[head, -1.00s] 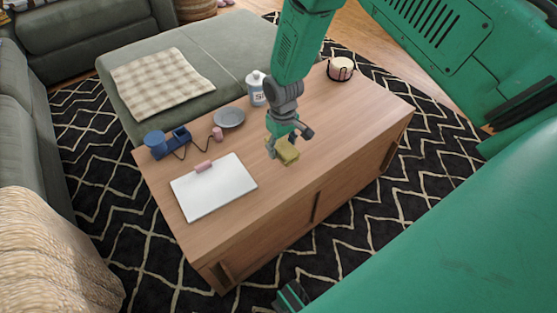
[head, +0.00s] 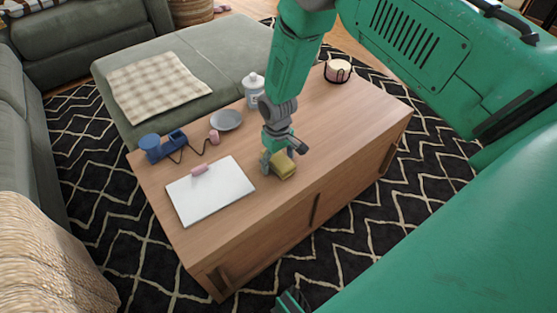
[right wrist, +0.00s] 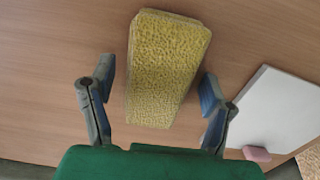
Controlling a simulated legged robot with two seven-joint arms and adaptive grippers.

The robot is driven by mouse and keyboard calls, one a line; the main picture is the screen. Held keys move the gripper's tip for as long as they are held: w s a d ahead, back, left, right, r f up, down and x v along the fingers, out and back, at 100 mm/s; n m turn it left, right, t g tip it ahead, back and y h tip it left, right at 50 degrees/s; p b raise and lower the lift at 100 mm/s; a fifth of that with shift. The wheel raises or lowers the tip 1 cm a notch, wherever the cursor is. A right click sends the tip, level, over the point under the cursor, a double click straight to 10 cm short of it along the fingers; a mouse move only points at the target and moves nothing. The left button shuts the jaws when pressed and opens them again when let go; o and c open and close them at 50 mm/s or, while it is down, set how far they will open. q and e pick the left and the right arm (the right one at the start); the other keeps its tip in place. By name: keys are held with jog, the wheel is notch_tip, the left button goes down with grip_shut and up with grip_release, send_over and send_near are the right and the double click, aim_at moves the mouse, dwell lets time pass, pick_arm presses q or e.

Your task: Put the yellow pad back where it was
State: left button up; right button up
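The yellow pad (head: 284,168) is at the wooden table's front part, right of the white clipboard, and appears to rest on the tabletop. In the right wrist view the pad (right wrist: 163,70) lies between the two fingers, its rough yellow face towards the camera. My right gripper (head: 279,162) is down over the pad. In the right wrist view its fingers (right wrist: 158,85) are spread, with a gap of wood showing on each side of the pad. My left gripper does not show.
The wooden table (head: 340,130) also carries a white clipboard (head: 212,193), a blue device with a cord (head: 163,146), a grey plate (head: 226,120), a white bottle (head: 253,90) and a candle in a dark holder (head: 338,71). The tabletop right of the pad is clear.

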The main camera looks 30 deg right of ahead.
aim_at(278, 158)
jog(key=shift+a+r, duration=0.25)
jog(key=shift+r, duration=0.1)
notch_tip(278, 158, up, 11)
jog(key=p, duration=0.5)
jog(key=s+a+f, duration=0.1)
jog(key=s+f, duration=0.2)
jog(key=s, duration=1.2)
jog(key=s+a+f, duration=0.2)
jog(key=s+f, duration=0.1)
jog(key=s, duration=1.2)
jog(key=shift+t, duration=0.3)
notch_tip(278, 158, up, 8)
jog(key=p, duration=0.8)
jog(key=shift+r, duration=0.15)
jog(key=shift+w, duration=0.15)
